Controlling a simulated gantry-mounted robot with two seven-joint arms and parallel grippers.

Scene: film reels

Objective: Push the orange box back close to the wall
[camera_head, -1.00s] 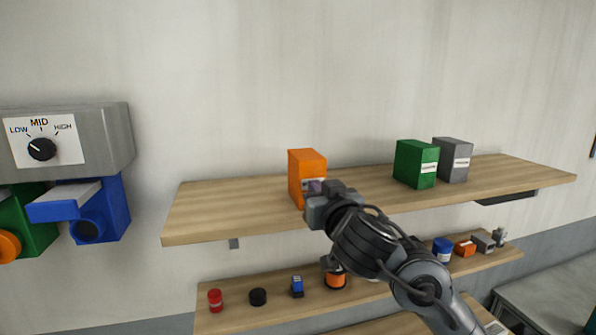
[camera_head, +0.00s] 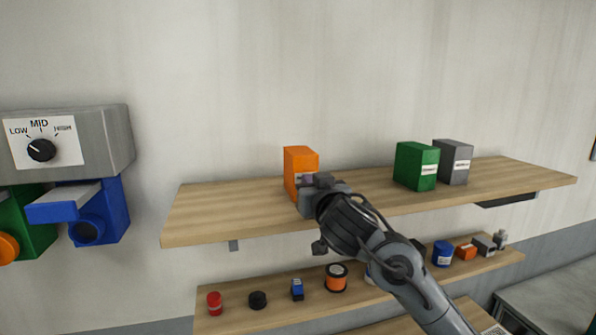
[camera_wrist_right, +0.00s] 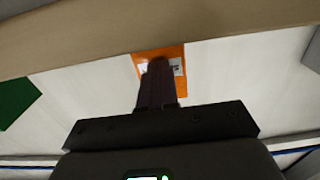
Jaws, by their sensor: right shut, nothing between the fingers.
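The orange box (camera_head: 299,160) stands upright on the upper wooden shelf (camera_head: 220,208), left of the shelf's middle and near the wall. My right gripper (camera_head: 308,181) is at the box's front face, with its fingers shut and nothing between them. The gripper hides the lower right part of the box in the head view. In the right wrist view the shut fingers (camera_wrist_right: 157,75) overlap the white label on the orange box (camera_wrist_right: 177,54). Whether they touch it, I cannot tell. My left gripper is not in view.
A green box (camera_head: 415,165) and a grey box (camera_head: 454,160) stand to the right on the same shelf. The lower shelf (camera_head: 270,314) holds several small items. A grey dial unit (camera_head: 105,140) is on the wall at left. The shelf left of the orange box is clear.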

